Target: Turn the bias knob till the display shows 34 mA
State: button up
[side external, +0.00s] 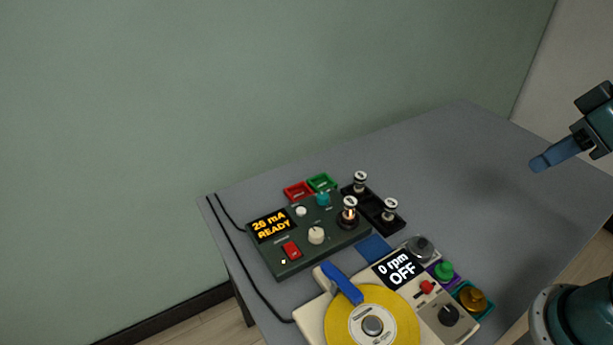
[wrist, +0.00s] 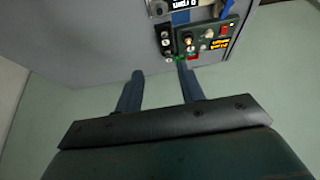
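The dark green tester (side external: 290,263) stands on the grey table, its amber display (side external: 270,226) reading "26 mA READY". A cream knob (side external: 316,236) sits on its front; its label is too small to read. The tester also shows small at the top of the wrist view (wrist: 228,31). A teal knob (side external: 323,199), a white button (side external: 301,211), a lit red switch (side external: 291,250) and a socketed tube (side external: 349,205) are on it too. My gripper (side external: 540,164) is high at the right, well away from the tester. In the wrist view its fingers (wrist: 160,70) are apart and empty.
A cream turntable machine (side external: 314,308) with a yellow disc and a "0 rpm OFF" display (side external: 399,269) stands in front. A black tray (side external: 388,224) with tubes stands right of the tester. Red (side external: 297,191) and green (side external: 321,182) trays lie behind. The table's back right is clear.

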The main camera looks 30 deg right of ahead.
jog(key=shift+o, duration=1)
jog(key=shift+w+r, duration=0.15)
jog(key=shift+w, duration=0.15)
jog(key=n+g, duration=0.5)
jog(key=n, duration=1.3)
send_over(323, 196)
notch_tip(323, 196, down, 19)
jog(key=shift+s+r, duration=0.2)
jog(key=shift+s, duration=0.1)
jog(key=shift+f, duration=0.2)
jog(key=f, duration=1.3)
jog(key=shift+w+f, duration=0.2)
jog(key=shift+w, duration=0.15)
